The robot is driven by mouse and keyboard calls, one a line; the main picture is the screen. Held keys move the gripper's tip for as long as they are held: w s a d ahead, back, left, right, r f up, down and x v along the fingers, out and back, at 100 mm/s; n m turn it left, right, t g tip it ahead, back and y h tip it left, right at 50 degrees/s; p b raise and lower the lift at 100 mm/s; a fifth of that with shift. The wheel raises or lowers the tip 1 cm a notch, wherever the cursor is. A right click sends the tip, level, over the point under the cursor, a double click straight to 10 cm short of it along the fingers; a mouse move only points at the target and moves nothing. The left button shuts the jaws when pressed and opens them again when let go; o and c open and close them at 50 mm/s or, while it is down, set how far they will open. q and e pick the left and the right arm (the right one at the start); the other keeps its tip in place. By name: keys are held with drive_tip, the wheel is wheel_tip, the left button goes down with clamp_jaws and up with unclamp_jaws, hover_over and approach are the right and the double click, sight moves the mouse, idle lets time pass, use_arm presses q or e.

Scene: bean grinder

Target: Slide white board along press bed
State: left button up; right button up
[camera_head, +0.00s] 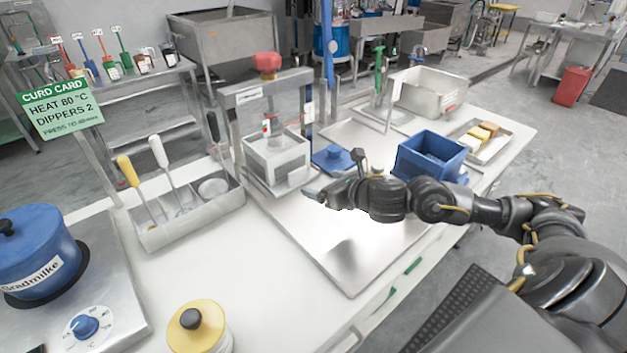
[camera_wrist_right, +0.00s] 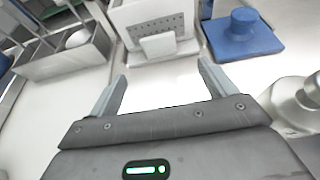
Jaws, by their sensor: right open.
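The press bed (camera_head: 310,232) is a flat steel sheet in the middle of the bench. A bright white patch (camera_head: 372,236) lies on it below my right arm; I cannot tell whether it is the white board or glare. A pale perforated box (camera_head: 278,158) stands under the press frame at the bed's far end. In the right wrist view a small white plate (camera_wrist_right: 158,46) stands against the front of that box. My right gripper (camera_head: 335,176) is open and empty above the bed, and its fingers (camera_wrist_right: 162,70) point towards the box. My left gripper is out of view.
A blue lid (camera_head: 334,157) and a blue crate (camera_head: 430,157) are beside the bed. A tool tray (camera_head: 190,212) stands left of the press. A yellow-lidded pot (camera_head: 198,328) and a blue pot (camera_head: 38,262) are nearer, at left. The near bed looks clear.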

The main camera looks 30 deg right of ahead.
sight(299, 176)
drive_tip(key=x, duration=0.8)
drive_tip(key=shift+w+a+p, duration=0.1)
drive_tip(key=shift+p, duration=0.25)
drive_tip(key=shift+w+f, duration=0.25)
drive_tip(key=shift+w, duration=0.2)
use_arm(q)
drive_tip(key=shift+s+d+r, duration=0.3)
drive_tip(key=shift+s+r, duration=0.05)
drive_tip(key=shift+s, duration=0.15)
use_arm(e)
drive_tip(key=shift+w, duration=0.15)
